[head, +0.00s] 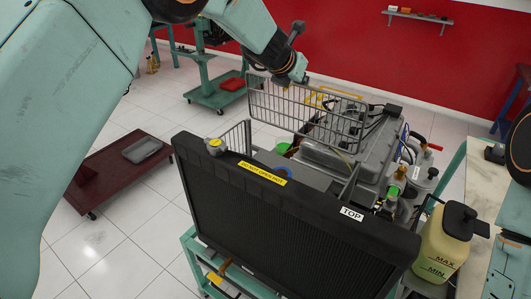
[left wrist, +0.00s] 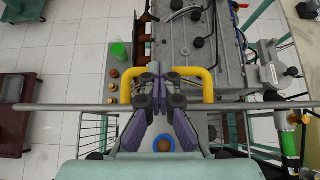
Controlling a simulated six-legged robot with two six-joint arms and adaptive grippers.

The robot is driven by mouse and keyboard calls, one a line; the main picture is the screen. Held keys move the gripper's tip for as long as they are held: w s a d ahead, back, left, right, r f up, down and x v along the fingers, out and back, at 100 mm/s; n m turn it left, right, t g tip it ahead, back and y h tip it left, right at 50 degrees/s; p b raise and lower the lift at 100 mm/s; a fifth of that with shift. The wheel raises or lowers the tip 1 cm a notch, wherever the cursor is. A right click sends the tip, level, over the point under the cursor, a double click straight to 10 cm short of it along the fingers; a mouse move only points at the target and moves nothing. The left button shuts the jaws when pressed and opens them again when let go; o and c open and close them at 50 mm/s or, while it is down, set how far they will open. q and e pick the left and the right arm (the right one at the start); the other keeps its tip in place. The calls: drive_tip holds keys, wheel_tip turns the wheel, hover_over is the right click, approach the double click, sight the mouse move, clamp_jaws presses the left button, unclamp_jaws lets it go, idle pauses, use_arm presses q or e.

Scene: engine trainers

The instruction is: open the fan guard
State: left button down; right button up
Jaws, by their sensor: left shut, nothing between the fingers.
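The fan guard (head: 290,108) is a grey wire grid panel standing up behind the black radiator (head: 290,215). Its top rail (left wrist: 60,107) crosses the left wrist view, with a yellow handle (left wrist: 208,82) on it. The handle's middle is hidden behind my fingers. My left gripper (head: 304,82) is at the guard's top edge in the head view. In the left wrist view the left gripper's fingertips (left wrist: 160,72) are together over the middle of the handle, with nothing between them. I cannot tell whether they touch it. My right gripper is not in view.
The grey engine (head: 335,150) lies behind the radiator. A yellow fluid bottle (head: 445,240) is at the right beside a workbench (head: 512,245). A dark red cart (head: 110,175) with a grey tray stands at the left. Tiled floor between the cart and engine is clear.

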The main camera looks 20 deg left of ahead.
use_arm(q)
drive_tip(key=shift+s+f, duration=0.1)
drive_tip(key=shift+s, duration=0.05)
drive_tip(key=v, duration=1.1)
drive_tip(key=shift+s+a+r, duration=0.2)
drive_tip(key=shift+r, duration=0.15)
drive_tip(key=shift+s+f, duration=0.1)
